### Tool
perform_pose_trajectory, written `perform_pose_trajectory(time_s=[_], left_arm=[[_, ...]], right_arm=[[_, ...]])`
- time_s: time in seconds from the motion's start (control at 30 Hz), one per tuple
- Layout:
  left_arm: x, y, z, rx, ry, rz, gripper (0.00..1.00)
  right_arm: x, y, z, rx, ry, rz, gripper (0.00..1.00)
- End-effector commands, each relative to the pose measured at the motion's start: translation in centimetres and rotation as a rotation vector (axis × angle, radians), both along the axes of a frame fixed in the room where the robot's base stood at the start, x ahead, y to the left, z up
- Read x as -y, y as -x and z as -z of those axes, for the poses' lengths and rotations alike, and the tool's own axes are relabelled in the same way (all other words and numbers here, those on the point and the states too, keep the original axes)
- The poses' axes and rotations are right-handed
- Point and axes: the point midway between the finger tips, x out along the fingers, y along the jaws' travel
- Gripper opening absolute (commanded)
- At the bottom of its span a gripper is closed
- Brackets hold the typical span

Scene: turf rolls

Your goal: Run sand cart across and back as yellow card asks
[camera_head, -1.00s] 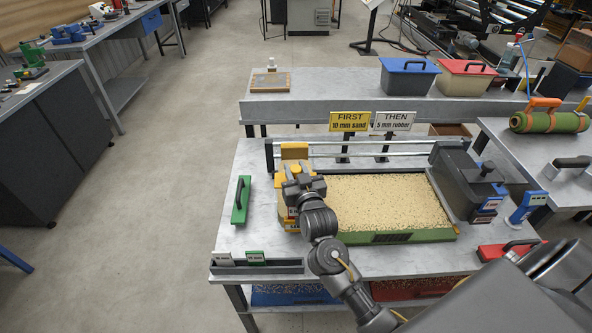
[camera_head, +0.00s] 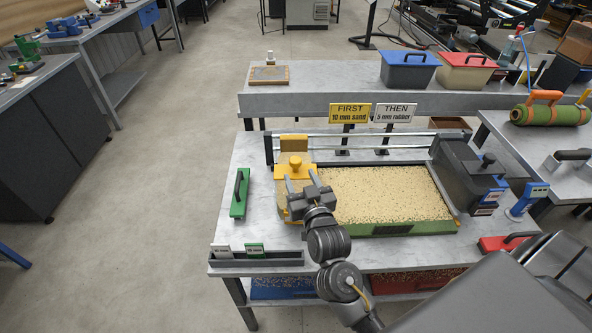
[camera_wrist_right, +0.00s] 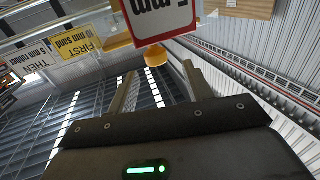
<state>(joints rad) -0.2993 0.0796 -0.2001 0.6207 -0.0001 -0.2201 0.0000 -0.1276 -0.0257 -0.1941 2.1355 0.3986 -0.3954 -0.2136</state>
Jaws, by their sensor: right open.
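The yellow card (camera_head: 350,112) reads "FIRST 10 mm sand" and stands behind the tray. The yellow sand cart (camera_head: 295,172), with a round knob on top, is at the left end of the green-edged tray (camera_head: 400,231) of pale grains. My right gripper (camera_head: 302,181) is open and empty at the cart's front side. In the right wrist view, the yellow knob (camera_wrist_right: 155,56) shows beyond the two parted fingers (camera_wrist_right: 160,88), apart from them. The cart's lower front is partly hidden by my gripper. My left gripper is not in view.
A grey card (camera_head: 395,112) reads "THEN 5 mm rubber". A dark cart (camera_head: 465,172) stands at the tray's right end, below the rails (camera_head: 360,140). A green handled tool (camera_head: 239,194) lies left of the yellow cart. A card holder (camera_head: 256,258) is at the table's front left.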

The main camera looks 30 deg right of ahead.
Motion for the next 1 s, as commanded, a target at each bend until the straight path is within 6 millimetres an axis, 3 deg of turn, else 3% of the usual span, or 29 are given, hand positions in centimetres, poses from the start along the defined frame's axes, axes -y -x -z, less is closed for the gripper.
perform_pose_trajectory(time_s=[0.1, 0.27, 0.83, 0.93, 1.0], left_arm=[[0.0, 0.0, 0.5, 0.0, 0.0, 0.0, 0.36], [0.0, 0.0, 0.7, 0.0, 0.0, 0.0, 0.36], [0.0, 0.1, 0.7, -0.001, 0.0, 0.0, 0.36], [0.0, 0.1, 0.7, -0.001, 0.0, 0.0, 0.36], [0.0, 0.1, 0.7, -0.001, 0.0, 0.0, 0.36]], right_arm=[[-0.4, 1.8, 0.2, -0.001, -0.001, -0.001, 0.51], [-0.6, 3.1, 0.0, 0.0, 0.0, -0.001, 0.51], [-0.7, 3.4, 0.0, -0.003, 0.0, -0.002, 0.51], [-0.9, 3.9, 1.1, -0.052, -0.005, -0.025, 0.51], [-1.3, 4.9, 2.8, -0.139, -0.013, -0.066, 0.51]])
